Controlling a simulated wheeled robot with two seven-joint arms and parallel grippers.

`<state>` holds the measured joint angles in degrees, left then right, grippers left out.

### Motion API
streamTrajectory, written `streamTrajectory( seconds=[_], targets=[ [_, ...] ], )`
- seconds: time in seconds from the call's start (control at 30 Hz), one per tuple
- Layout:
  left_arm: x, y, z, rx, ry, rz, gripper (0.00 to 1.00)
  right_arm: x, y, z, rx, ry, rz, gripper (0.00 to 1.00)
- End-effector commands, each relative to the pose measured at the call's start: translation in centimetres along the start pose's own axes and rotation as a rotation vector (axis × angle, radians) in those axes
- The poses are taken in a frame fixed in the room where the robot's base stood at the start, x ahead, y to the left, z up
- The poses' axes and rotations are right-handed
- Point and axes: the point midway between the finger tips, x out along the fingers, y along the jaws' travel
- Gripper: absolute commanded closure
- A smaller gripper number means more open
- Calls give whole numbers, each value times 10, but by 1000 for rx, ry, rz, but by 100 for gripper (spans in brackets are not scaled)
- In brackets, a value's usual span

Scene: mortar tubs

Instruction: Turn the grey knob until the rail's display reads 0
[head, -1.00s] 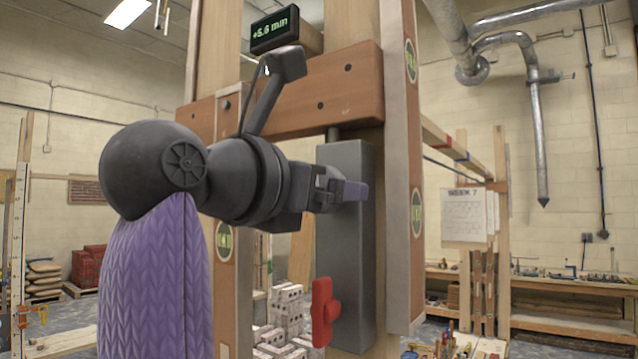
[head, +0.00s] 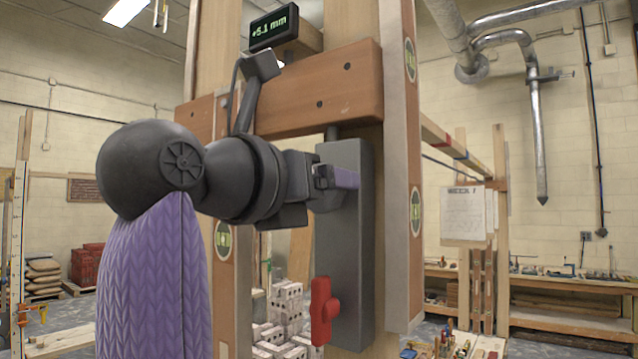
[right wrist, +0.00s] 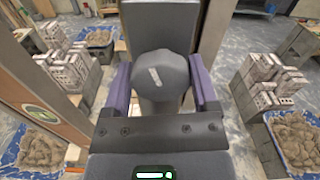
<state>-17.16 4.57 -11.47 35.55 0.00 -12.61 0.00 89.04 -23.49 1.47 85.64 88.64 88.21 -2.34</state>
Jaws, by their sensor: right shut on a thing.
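The rail's display (head: 274,27) sits at the top of the wooden frame in the head view and reads +5.1 mm. The grey knob (right wrist: 160,76) shows in the right wrist view, with a slanted white mark on its face. My right gripper (right wrist: 162,84) is shut on it, one purple finger on each side. In the head view my right gripper (head: 340,181) reaches the upper part of the tall grey box (head: 352,255), and hides most of the knob. My left gripper is not in view.
A red handle (head: 324,311) sticks out low on the same grey box, below my gripper. A wooden crossbeam (head: 335,92) runs above the box. A wooden post (head: 402,200) stands close on the right. Stacked bricks (head: 285,310) lie behind the frame.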

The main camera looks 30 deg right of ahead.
Motion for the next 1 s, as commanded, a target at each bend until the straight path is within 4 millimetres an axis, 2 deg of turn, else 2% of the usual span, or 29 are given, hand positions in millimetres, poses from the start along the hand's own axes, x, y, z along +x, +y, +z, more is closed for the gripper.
streamTrajectory(
  seconds=[1.0],
  targets=[
    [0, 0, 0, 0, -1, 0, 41, 0, 3, -1, -965, -6, 0, 83]
  ],
)
